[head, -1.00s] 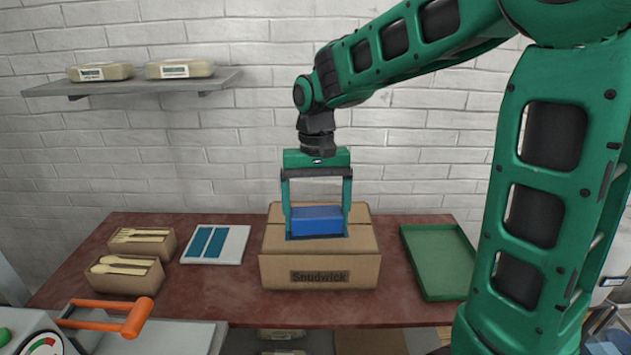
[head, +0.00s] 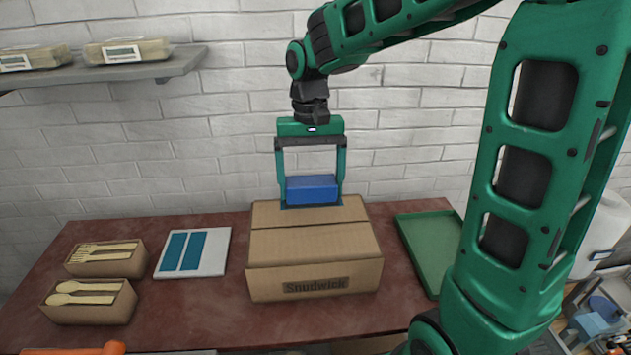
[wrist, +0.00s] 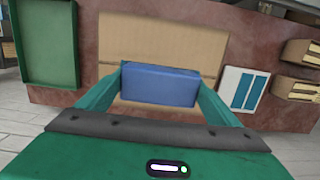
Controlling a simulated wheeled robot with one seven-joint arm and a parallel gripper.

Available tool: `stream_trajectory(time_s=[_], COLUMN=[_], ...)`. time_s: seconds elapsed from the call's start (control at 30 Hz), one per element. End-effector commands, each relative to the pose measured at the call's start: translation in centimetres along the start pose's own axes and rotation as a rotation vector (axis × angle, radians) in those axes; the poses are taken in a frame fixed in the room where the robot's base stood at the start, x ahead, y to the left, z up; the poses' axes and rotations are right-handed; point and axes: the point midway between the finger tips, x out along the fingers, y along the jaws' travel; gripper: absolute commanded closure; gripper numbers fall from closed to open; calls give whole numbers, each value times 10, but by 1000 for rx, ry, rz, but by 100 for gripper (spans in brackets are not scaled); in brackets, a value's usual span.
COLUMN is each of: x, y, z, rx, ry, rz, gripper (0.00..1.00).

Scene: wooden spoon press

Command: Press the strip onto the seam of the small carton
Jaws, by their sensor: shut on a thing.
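My gripper (head: 311,193) is shut on a blue block (head: 312,188), which also shows in the wrist view (wrist: 160,86). A thin dark-teal edge shows along the block's underside; I cannot tell whether it is a strip or the fingertips. The small carton (head: 318,283), brown and marked "Snudwick", stands closed on the table. Its seam (head: 318,226) runs left to right across the top. The block appears over the far part of the top, beyond the seam; contact cannot be told. Two teal strips (head: 172,251) lie on a white card (head: 208,258) to the left.
Two open boxes of wooden cutlery (head: 87,305) (head: 105,258) stand at the left of the red-brown table (head: 190,307). A green tray (head: 428,245) lies right of the carton. A shelf (head: 150,72) holds wrapped packs at upper left. An orange handle (head: 95,349) shows at lower left.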

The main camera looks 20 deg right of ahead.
Motion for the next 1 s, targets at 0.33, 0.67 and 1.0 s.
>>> stream_trajectory(time_s=[0.33,0.67,1.0], x=[0,16,46], y=[-4,-4,-5], z=[1,0,-4], rx=[-6,-8,-9], ry=[0,-3,-1], rz=[1,2,1], gripper=[32,32,32])
